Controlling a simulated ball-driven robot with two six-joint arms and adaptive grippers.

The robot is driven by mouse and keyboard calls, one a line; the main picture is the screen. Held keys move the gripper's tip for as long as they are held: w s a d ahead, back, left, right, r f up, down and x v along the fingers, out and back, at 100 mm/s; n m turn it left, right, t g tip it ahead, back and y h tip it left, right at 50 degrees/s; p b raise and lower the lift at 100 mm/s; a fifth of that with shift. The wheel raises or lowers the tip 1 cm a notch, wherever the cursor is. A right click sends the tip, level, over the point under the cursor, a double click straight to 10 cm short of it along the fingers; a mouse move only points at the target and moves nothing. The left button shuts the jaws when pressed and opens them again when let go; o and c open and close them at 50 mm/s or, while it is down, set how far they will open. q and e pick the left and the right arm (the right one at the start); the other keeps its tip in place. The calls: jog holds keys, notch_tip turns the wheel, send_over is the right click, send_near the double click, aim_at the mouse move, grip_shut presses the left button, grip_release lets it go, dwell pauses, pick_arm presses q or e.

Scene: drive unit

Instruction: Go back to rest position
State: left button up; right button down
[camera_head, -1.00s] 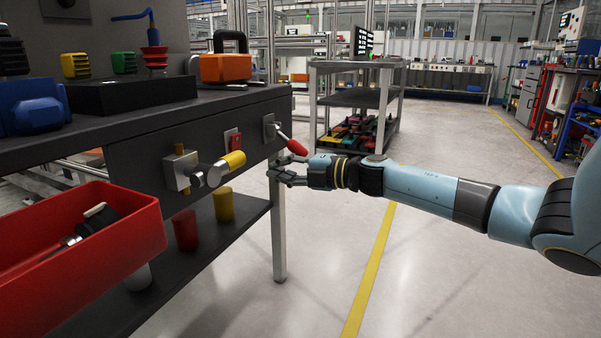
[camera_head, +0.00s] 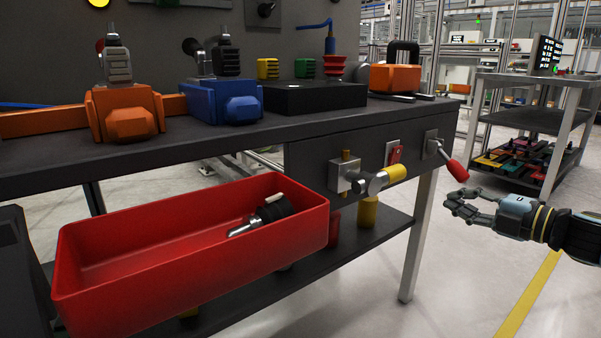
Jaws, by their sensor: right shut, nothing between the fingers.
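My right gripper (camera_head: 458,203) comes in from the right edge, its fingers curled together and empty. It hangs in the air just below and right of the red-handled lever (camera_head: 454,168) on the workbench front; a small gap seems to show between them. The lever tilts down to the right. My left gripper is not in view.
The dark workbench (camera_head: 230,148) spans the left and middle. A red bin (camera_head: 190,250) holding a dark and metal tool sticks out in front. A yellow-handled valve (camera_head: 380,178) juts from the bench front. A cart (camera_head: 530,95) stands at back right. Floor at lower right is clear.

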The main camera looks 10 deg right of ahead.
jog(key=s+a+f+m+g+h, duration=0.35)
jog(key=s+f+m, duration=0.25)
jog(key=s+f, duration=0.25)
jog(key=s+a+f+m+g+h, duration=0.2)
jog(key=s+a+f+m, duration=0.4)
jog(key=s, duration=0.4)
jog(key=s+a+f+m+g+h, duration=0.35)
jog(key=s+f+m, duration=0.25)
jog(key=s+f, duration=0.35)
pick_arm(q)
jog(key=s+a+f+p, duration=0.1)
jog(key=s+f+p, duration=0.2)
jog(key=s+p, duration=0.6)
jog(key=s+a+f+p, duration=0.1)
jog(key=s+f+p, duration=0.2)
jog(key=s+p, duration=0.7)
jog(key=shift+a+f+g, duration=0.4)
pick_arm(e)
jog(key=s+f+m+g, duration=0.2)
jog(key=s+f+g, duration=0.1)
jog(key=s, duration=1.2)
jog(key=s+a+f+m+g+y, duration=0.1)
jog(key=s+f+m+g, duration=0.1)
jog(key=s, duration=1.3)
notch_tip(320, 180, down, 2)
jog(key=shift+f+g, duration=0.2)
jog(key=shift+g, duration=0.4)
